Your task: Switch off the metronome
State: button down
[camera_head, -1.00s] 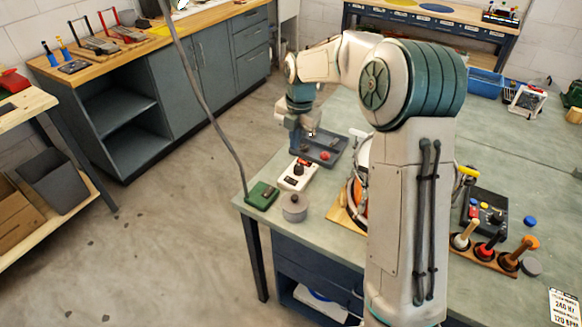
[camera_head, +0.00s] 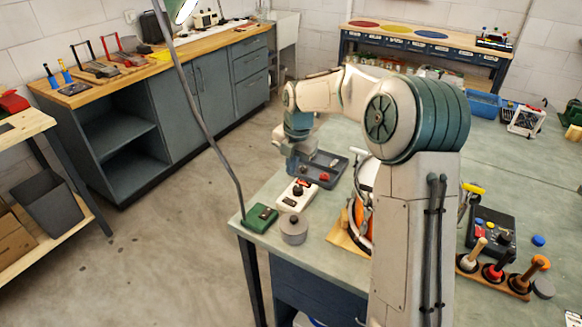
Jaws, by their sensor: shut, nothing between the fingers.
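No label marks the metronome, so I cannot tell for certain which device it is. A white box (camera_head: 297,195) with a dark knob and a red part on top lies near the bench's left edge. A dark control box (camera_head: 491,231) with coloured knobs sits to the right of my arm. My gripper (camera_head: 293,168) is shut and empty, pointing down just behind the white box, at the left side of a grey tray (camera_head: 330,180). The fingertips are small and partly lost against the tray, so I cannot tell whether they touch anything.
A green lamp base (camera_head: 260,218) and a grey cylinder (camera_head: 294,230) stand in front of the white box. An orange drum (camera_head: 364,209) is partly hidden by my arm. Mallets stand in a wooden rack (camera_head: 494,277) at right.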

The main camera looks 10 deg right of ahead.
aim_at(287, 199)
jog(key=f, duration=0.3)
jog(key=f+p, duration=0.1)
jog(key=f, duration=0.3)
jog(key=a+f, duration=0.1)
jog(key=f, duration=0.3)
jog(key=shift+w, duration=0.4)
